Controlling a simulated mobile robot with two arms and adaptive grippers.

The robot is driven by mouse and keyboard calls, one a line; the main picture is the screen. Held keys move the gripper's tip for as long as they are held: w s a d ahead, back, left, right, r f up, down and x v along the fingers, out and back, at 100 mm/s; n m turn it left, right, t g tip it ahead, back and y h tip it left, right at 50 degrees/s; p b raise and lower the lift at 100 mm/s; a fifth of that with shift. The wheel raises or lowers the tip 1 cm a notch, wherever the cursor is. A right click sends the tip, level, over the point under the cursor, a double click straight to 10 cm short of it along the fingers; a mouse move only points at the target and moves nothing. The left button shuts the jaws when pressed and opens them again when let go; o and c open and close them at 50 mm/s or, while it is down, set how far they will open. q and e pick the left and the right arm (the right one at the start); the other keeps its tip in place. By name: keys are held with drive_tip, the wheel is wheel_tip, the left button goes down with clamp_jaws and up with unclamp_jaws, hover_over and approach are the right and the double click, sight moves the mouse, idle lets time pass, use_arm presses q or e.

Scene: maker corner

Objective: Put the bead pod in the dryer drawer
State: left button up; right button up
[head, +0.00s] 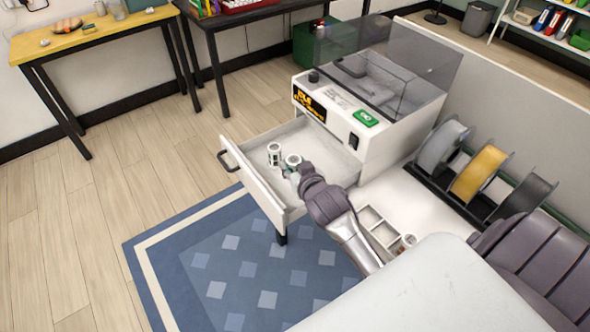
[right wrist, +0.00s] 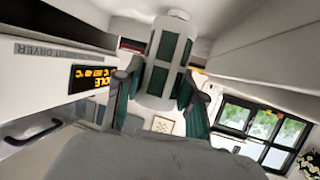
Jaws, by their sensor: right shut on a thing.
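The dryer (head: 345,135) is a white box with a clear lid, and its drawer (head: 322,142) is pulled out to the left, open at the top. My right gripper (head: 291,173) reaches in over the drawer and is shut on a bead pod (head: 293,160), a small white cylinder with dark green panels. The held pod (right wrist: 168,62) stands between the fingers in the right wrist view. I cannot tell whether the held pod touches the drawer floor. My left gripper is not in view.
A divided white tray (head: 370,216) and a small round container (head: 406,242) are on the bench right of my arm. Filament spools (head: 478,172) stand in a black rack behind. A dark drawer handle (head: 229,160) sticks out left. The drawer's far right part is clear.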

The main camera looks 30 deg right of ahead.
drive_tip(key=shift+w+d+f, duration=0.3)
drive_tip(key=shift+w, duration=0.15)
drive_tip(key=shift+w+d+f, duration=0.25)
drive_tip(key=shift+w, duration=0.2)
drive_tip(key=shift+d+f, duration=0.1)
drive_tip(key=shift+f, duration=1.95)
drive_tip(key=shift+f, duration=0.2)
drive_tip(key=o, duration=1.1)
drive_tip(key=shift+o, duration=0.2)
drive_tip(key=shift+r, duration=0.15)
